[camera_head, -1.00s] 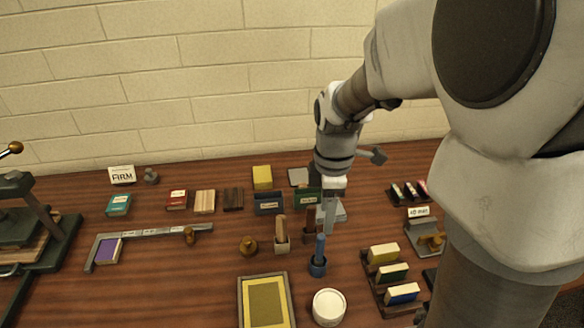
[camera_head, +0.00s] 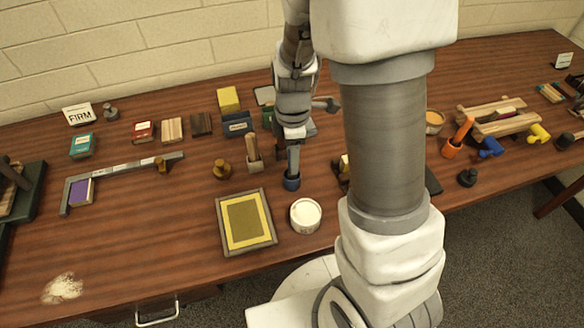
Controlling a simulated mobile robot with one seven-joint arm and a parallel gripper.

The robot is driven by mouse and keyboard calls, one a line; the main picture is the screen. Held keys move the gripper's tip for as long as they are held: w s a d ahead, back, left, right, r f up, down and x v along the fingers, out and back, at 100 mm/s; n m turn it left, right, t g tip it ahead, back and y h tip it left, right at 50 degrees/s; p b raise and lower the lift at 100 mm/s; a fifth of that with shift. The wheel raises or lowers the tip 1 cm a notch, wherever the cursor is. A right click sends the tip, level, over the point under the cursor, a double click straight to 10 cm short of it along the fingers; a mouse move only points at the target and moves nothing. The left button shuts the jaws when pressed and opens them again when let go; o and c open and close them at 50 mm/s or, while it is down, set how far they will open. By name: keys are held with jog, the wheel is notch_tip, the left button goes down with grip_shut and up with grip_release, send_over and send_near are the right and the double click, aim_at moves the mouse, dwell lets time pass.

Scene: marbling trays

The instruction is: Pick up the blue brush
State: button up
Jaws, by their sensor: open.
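The blue brush (camera_head: 292,168) stands upright in a small dark blue pot (camera_head: 291,183) on the wooden table. Only part of its handle shows below my gripper. My gripper (camera_head: 293,147) is open and points down, right above the brush, at the top of its handle. The fingertips are too small to tell whether they are around the handle or just over it.
A round white tub (camera_head: 305,215) and a yellow framed tray (camera_head: 248,222) stand in front of the brush. A wooden block in a holder (camera_head: 253,155) is close on its left. My arm hides part of the table to its right. The front left is mostly clear.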

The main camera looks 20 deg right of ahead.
jog(key=shift+c, duration=0.4)
grip_shut()
